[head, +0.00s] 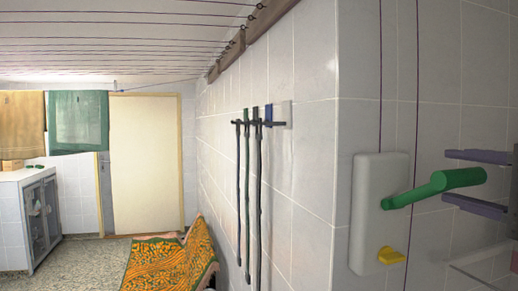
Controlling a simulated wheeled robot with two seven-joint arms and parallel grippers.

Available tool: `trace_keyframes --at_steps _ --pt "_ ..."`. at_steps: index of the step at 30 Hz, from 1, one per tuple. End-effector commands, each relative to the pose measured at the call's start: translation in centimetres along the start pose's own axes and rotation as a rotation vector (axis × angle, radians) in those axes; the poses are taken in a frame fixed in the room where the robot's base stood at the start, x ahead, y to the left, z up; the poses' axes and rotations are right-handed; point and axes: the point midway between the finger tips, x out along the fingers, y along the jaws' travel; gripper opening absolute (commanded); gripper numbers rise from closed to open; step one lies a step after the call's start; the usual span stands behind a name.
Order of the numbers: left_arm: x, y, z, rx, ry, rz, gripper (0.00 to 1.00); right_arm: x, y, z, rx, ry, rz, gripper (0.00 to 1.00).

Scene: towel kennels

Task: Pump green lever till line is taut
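The green lever (440,187) sticks out to the right from a white box (365,212) on the tiled wall, its thick grip end tilted slightly up. A yellow knob (391,255) sits low on the box. My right gripper (449,176) comes in from the right edge, its two purple fingers apart. The lever's grip lies between the fingers in the picture; I see no finger touching it, and I cannot tell the depth. Thin dark lines (417,80) run down the wall by the box, and others (120,23) cross under the ceiling. My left gripper is not in view.
A wall corner stands left of the box. Long straps hang from a wall rack (262,123). An orange patterned cloth (165,262) lies by the wall. Brown (22,120) and green (78,120) towels hang at the left, above a cabinet (38,220). A door (146,160) is behind.

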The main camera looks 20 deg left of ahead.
Motion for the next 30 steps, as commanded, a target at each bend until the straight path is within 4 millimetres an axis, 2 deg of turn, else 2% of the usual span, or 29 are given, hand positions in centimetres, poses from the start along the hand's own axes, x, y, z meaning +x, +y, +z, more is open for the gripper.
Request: trace_keyframes --at_steps 1,16,30 --pt "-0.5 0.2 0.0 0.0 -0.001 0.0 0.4 0.2 -0.6 0.0 0.0 0.0 -0.004 0.44" --pt "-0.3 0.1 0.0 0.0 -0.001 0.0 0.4 -0.2 -0.8 0.1 0.0 0.002 -0.013 0.44" --pt "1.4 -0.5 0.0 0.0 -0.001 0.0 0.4 -5.8 -0.5 0.1 0.0 0.001 -0.009 0.44"
